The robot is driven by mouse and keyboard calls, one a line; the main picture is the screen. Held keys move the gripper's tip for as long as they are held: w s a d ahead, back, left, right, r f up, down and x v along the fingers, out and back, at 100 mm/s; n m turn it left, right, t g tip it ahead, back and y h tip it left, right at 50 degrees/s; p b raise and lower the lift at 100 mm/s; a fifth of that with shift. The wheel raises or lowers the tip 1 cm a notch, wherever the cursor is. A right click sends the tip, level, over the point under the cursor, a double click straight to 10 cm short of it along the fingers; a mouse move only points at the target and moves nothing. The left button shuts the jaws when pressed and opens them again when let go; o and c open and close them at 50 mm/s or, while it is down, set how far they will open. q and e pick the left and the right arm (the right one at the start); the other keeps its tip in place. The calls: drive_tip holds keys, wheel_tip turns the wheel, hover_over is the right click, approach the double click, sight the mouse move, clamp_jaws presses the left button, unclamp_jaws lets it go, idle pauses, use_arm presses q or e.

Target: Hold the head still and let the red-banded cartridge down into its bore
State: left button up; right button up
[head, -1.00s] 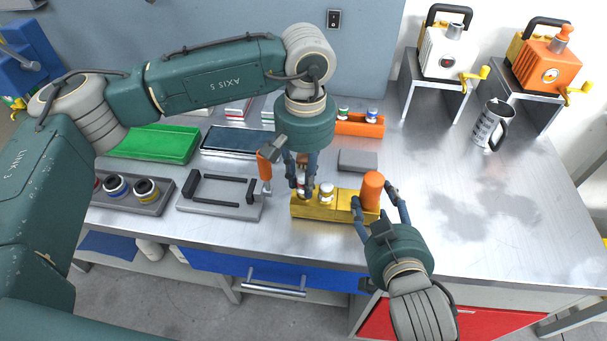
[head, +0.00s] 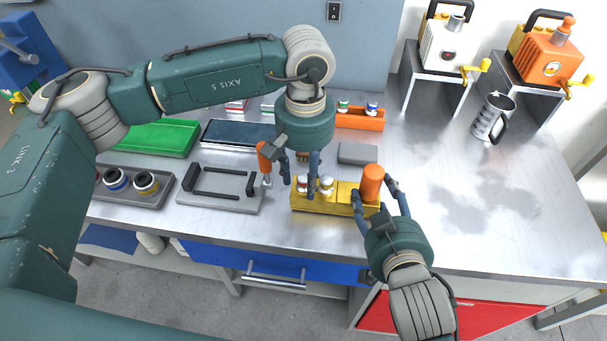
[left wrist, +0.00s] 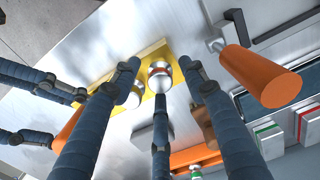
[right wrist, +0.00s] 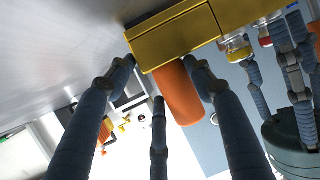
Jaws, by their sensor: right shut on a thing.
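The yellow head (head: 340,197) lies on the bench with an orange post (head: 371,183) at its right end. My left gripper (head: 301,176) is over the head's left part, fingers spread. In the left wrist view, a silver-topped cartridge with a reddish band (left wrist: 160,72) sits upright in the head between the open fingertips, a gap showing. A second silver-topped cartridge (left wrist: 133,97) stands beside it. In the right wrist view a yellow-banded cartridge (right wrist: 235,48) shows nearer; how deep the red-banded one sits is unclear.
An orange-handled tool (head: 265,158) stands close left of my left gripper. A grey fixture (head: 220,200) and a tray of ringed parts (head: 120,200) lie further left. A grey block (head: 357,153) and an orange rack (head: 365,121) lie behind. The bench right of the head is clear.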

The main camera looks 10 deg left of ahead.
sight(304, 177)
drive_tip(key=shift+s+f, duration=0.1)
drive_tip(key=shift+f, duration=0.45)
use_arm(q)
wheel_tip(304, 177, up, 12)
idle(0.5)
use_arm(e)
drive_tip(key=o, duration=0.9)
drive_tip(key=shift+o, duration=1)
drive_tip(key=shift+d, duration=0.1)
use_arm(q)
drive_tip(key=shift+w+d, duration=0.1)
